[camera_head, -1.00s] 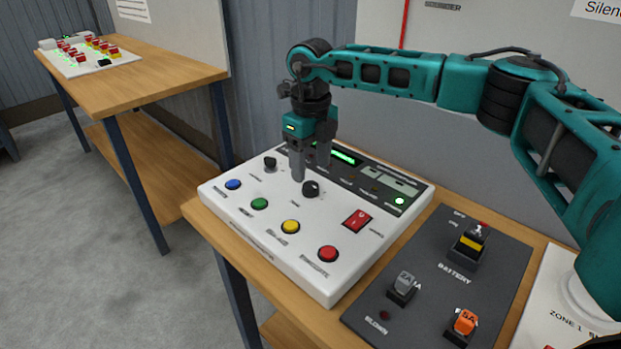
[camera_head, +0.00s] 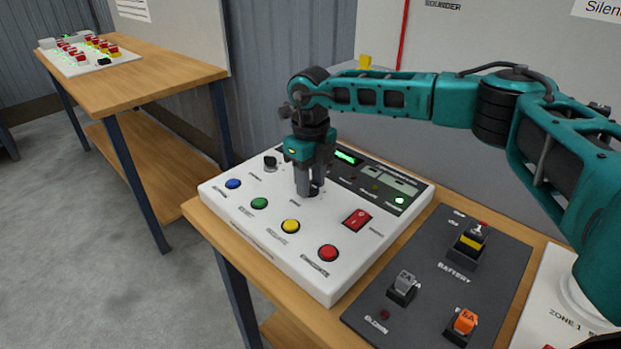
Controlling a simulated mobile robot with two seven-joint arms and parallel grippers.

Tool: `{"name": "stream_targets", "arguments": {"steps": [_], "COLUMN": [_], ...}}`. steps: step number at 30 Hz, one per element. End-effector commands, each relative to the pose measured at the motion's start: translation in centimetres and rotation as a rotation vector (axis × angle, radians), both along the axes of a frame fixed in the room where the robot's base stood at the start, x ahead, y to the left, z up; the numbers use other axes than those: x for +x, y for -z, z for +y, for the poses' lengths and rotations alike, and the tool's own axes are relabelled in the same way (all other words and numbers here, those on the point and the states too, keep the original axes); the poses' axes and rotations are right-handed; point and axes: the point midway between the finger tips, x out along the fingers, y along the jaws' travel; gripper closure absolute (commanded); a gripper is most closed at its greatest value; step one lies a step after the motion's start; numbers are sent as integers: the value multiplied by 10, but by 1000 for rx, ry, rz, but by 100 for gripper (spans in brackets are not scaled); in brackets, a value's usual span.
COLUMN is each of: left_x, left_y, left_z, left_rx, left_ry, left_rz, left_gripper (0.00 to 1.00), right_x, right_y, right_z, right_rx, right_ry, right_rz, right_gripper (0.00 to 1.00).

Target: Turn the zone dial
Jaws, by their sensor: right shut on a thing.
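The white control panel (camera_head: 330,280) lies on the wooden bench. A dark round dial (camera_head: 314,191) sits near its middle, mostly hidden by my right gripper (camera_head: 309,190). My right gripper points straight down and its fingers are closed on this dial. A second dark knob (camera_head: 270,163) is further back to the left on the panel, apart from the gripper. The labels are too small to read, so I cannot tell which knob is marked as zone. My left gripper is out of view.
Blue (camera_head: 233,184), green (camera_head: 259,203), yellow (camera_head: 290,226) and red (camera_head: 328,252) buttons line the panel's front. A dark battery plate (camera_head: 440,285) with fuses lies to the right. Another bench (camera_head: 150,75) stands far left.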

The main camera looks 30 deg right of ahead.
Motion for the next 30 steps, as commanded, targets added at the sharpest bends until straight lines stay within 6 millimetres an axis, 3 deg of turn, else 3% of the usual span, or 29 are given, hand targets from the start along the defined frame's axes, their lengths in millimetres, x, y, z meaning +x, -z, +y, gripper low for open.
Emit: {"name": "stream_targets", "arguments": {"steps": [8, 19, 30], "left_x": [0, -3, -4], "left_y": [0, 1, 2], "left_z": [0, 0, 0], "left_rx": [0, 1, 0], "left_ry": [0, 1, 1], "left_rz": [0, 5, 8], "left_gripper": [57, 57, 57], "right_x": [0, 0, 1], "right_y": [0, 0, 0], "right_z": [0, 0, 0], "right_rx": [-1, 1, 1], "right_ry": [1, -77, -363], "right_rz": [-1, -1, -2], "right_gripper": [93, 93, 93]}}
